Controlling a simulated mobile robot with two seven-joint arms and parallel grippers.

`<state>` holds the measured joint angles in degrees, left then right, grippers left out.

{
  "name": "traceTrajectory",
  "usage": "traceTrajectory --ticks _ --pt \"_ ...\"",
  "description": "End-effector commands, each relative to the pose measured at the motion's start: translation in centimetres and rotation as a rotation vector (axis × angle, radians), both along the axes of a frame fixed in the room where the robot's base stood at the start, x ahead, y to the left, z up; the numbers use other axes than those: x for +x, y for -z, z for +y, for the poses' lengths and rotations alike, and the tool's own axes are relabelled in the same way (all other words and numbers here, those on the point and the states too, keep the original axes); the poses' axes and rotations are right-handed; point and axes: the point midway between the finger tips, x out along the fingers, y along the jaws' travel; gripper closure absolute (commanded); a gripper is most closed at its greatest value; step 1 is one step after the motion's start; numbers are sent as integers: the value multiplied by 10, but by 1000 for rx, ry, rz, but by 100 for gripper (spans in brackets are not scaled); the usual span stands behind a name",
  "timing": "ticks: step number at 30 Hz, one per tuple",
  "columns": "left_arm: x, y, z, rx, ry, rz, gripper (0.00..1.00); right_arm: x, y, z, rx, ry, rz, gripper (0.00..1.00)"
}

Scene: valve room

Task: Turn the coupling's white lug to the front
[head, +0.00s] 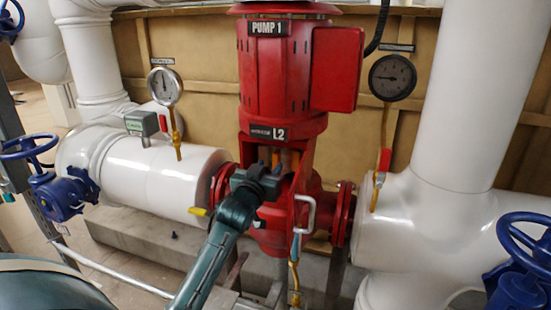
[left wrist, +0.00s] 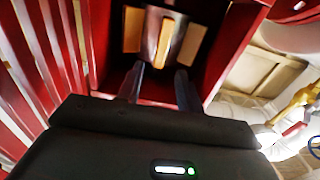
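The coupling (left wrist: 151,37) is a shiny grey cylinder inside the red pump housing's opening, in the left wrist view. A pale, warm-lit upright bar on it, apparently the lug (left wrist: 166,43), faces the wrist camera. In the head view, my gripper and the housing hide most of the coupling, and I cannot make out the lug. My left gripper (head: 269,164) is at the housing's opening, below the L2 label. In the left wrist view the left gripper (left wrist: 160,82) has its fingers apart, with nothing between them, short of the coupling. My right gripper is not in view.
The red pump (head: 275,75) stands between white pipes (head: 165,175). A metal handle (head: 305,212) is just right of my gripper. Gauges (head: 165,86) and (head: 392,77) stand on both sides. Blue handwheels (head: 28,147) are at the left and right edges.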

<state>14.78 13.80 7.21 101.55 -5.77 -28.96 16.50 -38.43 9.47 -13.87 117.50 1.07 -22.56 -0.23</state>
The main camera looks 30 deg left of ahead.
Motion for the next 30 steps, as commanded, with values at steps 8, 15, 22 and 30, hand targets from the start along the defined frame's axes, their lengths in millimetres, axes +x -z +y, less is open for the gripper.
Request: traceTrajectory --ticks 8,15,22,30 --pt "40 0 10 1 0 0 64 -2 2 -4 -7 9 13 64" --pt "50 0 12 2 0 0 64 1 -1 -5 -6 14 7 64" --pt "50 0 12 2 1 0 64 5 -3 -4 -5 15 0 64" --pt "50 0 12 2 1 0 86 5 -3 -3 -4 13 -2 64"
